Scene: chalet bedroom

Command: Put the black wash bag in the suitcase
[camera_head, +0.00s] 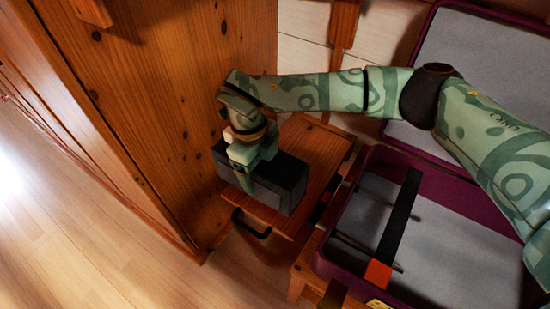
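The black wash bag (283,183) is a dark, boxy, upright bag at the small wooden bedside cabinet, left of centre. My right arm reaches in from the right, and its gripper (245,167) is down over the left part of the bag. One finger lies against the near face of the bag; the other finger is hidden, so I cannot tell whether the grip is closed. I cannot tell whether the bag rests on the cabinet top or is slightly above it. The open purple suitcase (365,172) with grey lining is at the right. My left gripper is not in view.
The wooden cabinet (325,158) has a dark drawer handle and stands beside a tall wooden panel (170,90). A black strap with a red end (400,215) crosses the suitcase's lower half. The suitcase lid (480,50) stands open behind. The floor (90,220) at left is clear.

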